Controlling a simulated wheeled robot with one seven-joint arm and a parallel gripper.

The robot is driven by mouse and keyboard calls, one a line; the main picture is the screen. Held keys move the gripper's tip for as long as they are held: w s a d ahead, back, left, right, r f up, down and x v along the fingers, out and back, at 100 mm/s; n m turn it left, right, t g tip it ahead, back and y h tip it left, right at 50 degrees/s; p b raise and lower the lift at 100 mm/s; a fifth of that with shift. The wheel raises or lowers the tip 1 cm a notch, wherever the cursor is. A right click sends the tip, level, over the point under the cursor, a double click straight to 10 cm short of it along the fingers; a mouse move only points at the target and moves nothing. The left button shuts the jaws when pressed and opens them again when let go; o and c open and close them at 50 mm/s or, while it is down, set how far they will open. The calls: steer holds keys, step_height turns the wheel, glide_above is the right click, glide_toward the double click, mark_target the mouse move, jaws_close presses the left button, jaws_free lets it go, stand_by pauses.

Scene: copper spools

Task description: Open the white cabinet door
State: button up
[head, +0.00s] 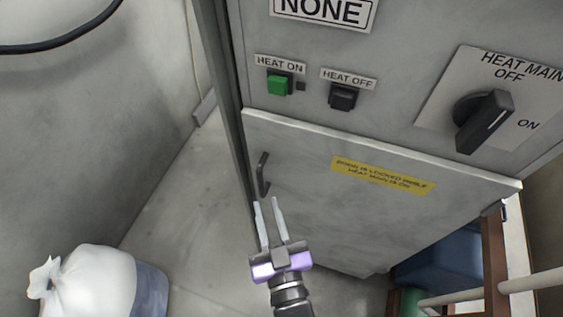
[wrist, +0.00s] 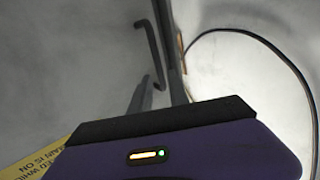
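The white cabinet door (head: 330,215) fills the lower front of the grey cabinet in the head view and looks shut. Its black bar handle (head: 262,175) is upright near the door's left edge. The handle (wrist: 149,48) also shows in the wrist view, just beyond the fingers. My gripper (head: 266,201) is just below the handle in the head view, with its two fingers apart and nothing clearly held between them. In the wrist view the handle's lower end overlaps the gap near the fingertips; I cannot tell whether they touch.
Above the door are a green button (head: 279,85), a black button (head: 343,97) and a rotary switch (head: 484,121). A yellow label (head: 382,178) is on the door. A white bag (head: 92,287) stands at lower left. Bare floor (head: 190,215) lies left of the cabinet.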

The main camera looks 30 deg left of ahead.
mark_target(261, 184)
steer(key=x, duration=0.7)
steer(key=shift+w+a+f+p, duration=0.2)
steer(key=shift+w+f+p, duration=0.1)
steer(key=shift+p, duration=0.1)
jaws_close()
stand_by(1.2)
